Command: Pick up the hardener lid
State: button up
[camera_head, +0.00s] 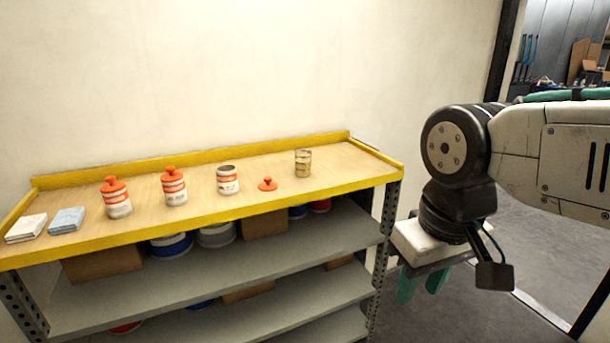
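The fingers are partly hidden by the gripper body.
Two orange-lidded cans (117,203) (174,190) and a clear cup (302,163) stand on the shelf top (250,205). Folded white (26,228) and blue cloths (67,220) lie left. Lower shelves hold boxes and tins.

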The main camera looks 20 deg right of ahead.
aim_at(268, 186)
jog(key=z, duration=0.1)
jog(key=i, duration=0.9)
jog(key=u, duration=0.3)
